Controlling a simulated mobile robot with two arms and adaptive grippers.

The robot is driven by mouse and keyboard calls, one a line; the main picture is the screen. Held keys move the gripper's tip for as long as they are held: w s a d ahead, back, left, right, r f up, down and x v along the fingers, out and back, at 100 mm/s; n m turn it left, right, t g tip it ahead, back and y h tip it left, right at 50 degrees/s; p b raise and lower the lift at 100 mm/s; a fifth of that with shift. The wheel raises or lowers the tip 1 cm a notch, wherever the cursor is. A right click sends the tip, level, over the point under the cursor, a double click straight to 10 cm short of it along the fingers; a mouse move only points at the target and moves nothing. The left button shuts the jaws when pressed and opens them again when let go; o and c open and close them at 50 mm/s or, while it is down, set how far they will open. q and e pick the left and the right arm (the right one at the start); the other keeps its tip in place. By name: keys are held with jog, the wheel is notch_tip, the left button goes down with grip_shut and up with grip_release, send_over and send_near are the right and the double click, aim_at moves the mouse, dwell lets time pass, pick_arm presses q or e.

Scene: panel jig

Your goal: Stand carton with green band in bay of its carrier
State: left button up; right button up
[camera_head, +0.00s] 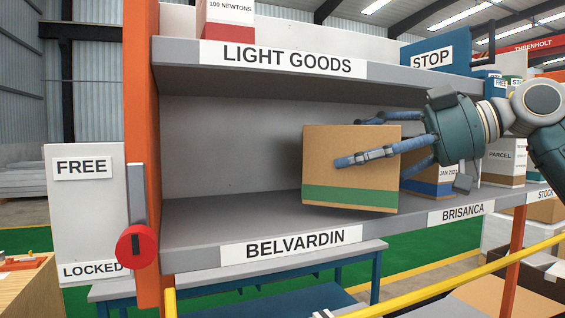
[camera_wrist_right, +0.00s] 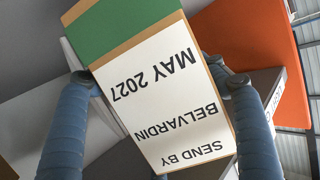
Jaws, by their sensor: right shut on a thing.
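The carton with the green band (camera_head: 335,160) is a brown box with the band low on its side. It is upright at the BELVARDIN bay (camera_head: 230,215), towards its right side. I cannot tell if its base touches the shelf. My right gripper (camera_head: 348,142) is shut on it from the right, a finger along its near side. In the right wrist view, the carton (camera_wrist_right: 165,90) bears a white label reading SEND BY BELVARDIN, MAY 2027, seen upside down between the fingers of my right gripper (camera_wrist_right: 160,82). My left gripper is not in view.
An orange post (camera_head: 143,80) with a red knob (camera_head: 137,246) bounds the bay on the left. A LIGHT GOODS shelf (camera_head: 300,62) is above. A blue-banded carton (camera_head: 432,188) and a PARCEL carton (camera_head: 503,160) stand right, by BRISANCA. A yellow rail (camera_head: 440,285) crosses in front.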

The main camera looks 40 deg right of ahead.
aim_at(328, 154)
jog(key=w, duration=0.1)
jog(key=w+a+p, duration=0.1)
jog(key=w, duration=0.1)
jog(key=w+a+p, duration=0.1)
jog(key=shift+w+r, duration=0.15)
jog(key=shift+w, duration=0.2)
jog(key=x, duration=0.1)
jog(key=p+x, duration=0.2)
jog(key=shift+w+r, duration=0.2)
jog(key=shift+w, duration=0.3)
jog(key=shift+a, duration=0.25)
jog(key=shift+w+a+r+p, duration=0.1)
jog(key=shift+w+a+p, duration=0.1)
jog(key=shift+p, duration=0.3)
jog(key=w+p, duration=0.1)
jog(key=w+a+p, duration=0.1)
jog(key=shift+w+a, duration=0.1)
jog(key=shift+w, duration=0.15)
jog(key=shift+w+a+f, duration=0.15)
jog(key=shift+w+f, duration=0.1)
jog(key=shift+f, duration=0.45)
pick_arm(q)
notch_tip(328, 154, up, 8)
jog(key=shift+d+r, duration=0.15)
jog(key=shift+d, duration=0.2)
pick_arm(e)
jog(key=shift+s+f, duration=0.15)
jog(key=shift+s, duration=0.05)
jog(key=shift+w+f, duration=0.1)
jog(key=shift+f, duration=0.05)
